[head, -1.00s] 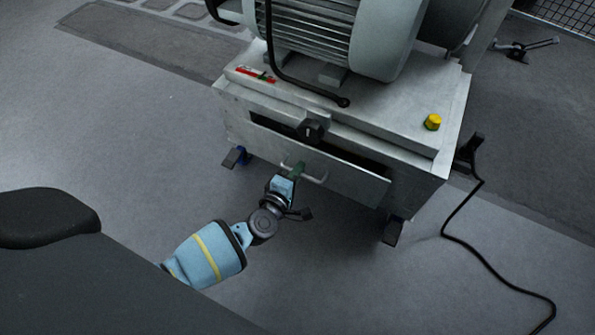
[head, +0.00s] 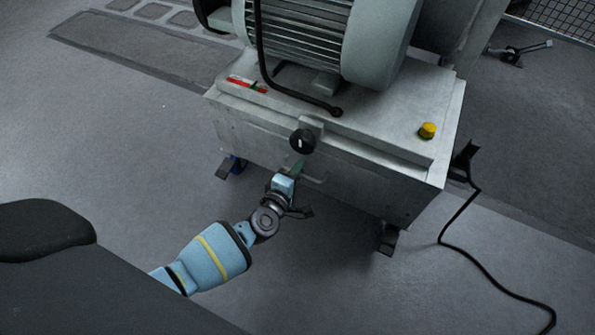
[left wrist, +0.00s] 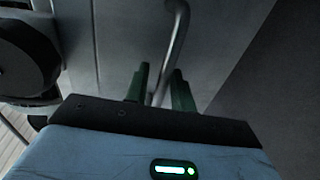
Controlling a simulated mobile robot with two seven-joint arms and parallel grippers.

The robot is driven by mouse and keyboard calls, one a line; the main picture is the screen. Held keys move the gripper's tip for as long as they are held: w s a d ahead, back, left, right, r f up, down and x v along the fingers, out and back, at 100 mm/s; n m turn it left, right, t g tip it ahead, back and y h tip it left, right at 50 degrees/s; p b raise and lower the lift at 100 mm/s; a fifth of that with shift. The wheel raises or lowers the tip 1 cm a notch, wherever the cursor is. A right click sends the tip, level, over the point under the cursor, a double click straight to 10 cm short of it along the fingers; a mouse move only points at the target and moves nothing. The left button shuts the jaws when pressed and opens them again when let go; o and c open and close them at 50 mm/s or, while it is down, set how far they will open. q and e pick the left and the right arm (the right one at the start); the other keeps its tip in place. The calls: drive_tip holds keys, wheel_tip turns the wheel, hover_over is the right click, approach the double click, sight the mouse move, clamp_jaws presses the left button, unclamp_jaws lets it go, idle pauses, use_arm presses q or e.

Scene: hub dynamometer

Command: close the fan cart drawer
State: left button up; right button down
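The fan cart (head: 225,120) is a grey metal cabinet under a large fan motor. Its drawer front (head: 365,195) now sits flush, or nearly so, under the top; no dark opening shows above it. The drawer's bar handle (head: 318,181) shows at the front, and also in the left wrist view (left wrist: 177,35). My left gripper (head: 296,167) is at the handle. In the left wrist view its green fingers (left wrist: 160,75) stand apart on either side of the bar, with a gap showing, and do not look clamped. My right gripper is out of view.
A black knob (head: 302,141) sticks out above the handle. A yellow button (head: 427,130) is on the cart top. Caster feet (head: 388,238) stand below the cart. A black cable (head: 470,250) runs over the floor at right. The floor at front is clear.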

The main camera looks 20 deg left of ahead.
use_arm(q)
drive_tip(key=shift+s, duration=0.1)
drive_tip(key=p+v, duration=0.3)
drive_tip(key=v, duration=0.4)
drive_tip(key=shift+s, duration=0.35)
drive_tip(key=shift+r, duration=0.1)
